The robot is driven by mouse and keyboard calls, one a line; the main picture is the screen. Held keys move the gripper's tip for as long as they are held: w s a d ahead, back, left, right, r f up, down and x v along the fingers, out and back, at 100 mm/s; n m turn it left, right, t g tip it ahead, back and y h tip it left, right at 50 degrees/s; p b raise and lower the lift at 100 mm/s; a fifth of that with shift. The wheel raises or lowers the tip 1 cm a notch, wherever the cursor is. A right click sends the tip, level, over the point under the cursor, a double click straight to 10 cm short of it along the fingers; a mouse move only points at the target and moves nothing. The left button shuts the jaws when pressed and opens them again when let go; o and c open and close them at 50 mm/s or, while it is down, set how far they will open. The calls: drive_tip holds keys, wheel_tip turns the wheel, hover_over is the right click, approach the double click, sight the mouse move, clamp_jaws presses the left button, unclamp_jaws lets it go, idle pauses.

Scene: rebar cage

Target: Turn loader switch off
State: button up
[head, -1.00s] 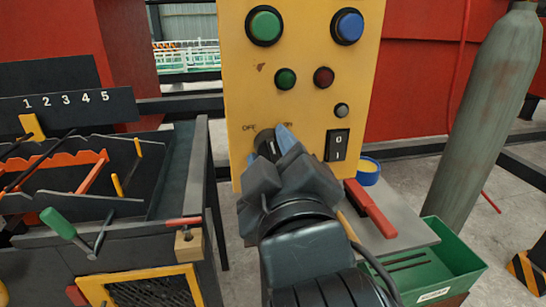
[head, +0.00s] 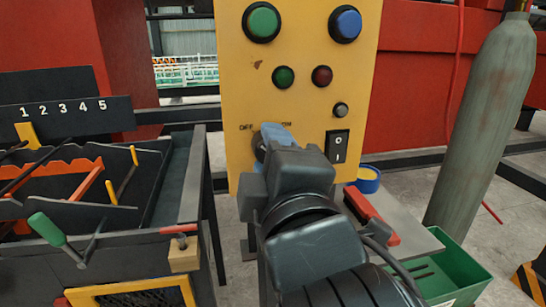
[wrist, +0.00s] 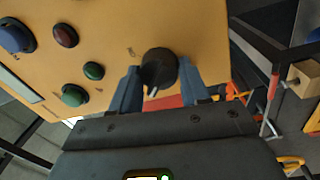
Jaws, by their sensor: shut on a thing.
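The loader switch is a black rotary knob (wrist: 158,68) on the yellow control panel (head: 300,100), low on its face between the OFF and ON labels. In the head view only a dark edge of the knob (head: 260,148) shows behind my gripper. My gripper (head: 278,135) is at the knob, its blue fingers on either side of it. The wrist view shows the fingers (wrist: 158,88) shut around the knob, with its pale pointer mark towards the gripper. The exact setting is hard to read.
The panel also carries a green button (head: 261,22), a blue button (head: 345,24), small lamps and a black rocker switch (head: 337,146). A black rack with a green-handled lever (head: 47,229) stands left. A green bin (head: 455,275) and a gas cylinder (head: 485,120) stand right.

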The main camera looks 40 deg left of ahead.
idle(0.3)
drive_tip(key=o, duration=1.1)
drive_tip(key=shift+c, duration=0.2)
drive_tip(key=b+v, duration=0.1)
drive_tip(key=v, duration=0.6)
drive_tip(key=shift+s+d, duration=0.25)
drive_tip(key=shift+s, duration=0.05)
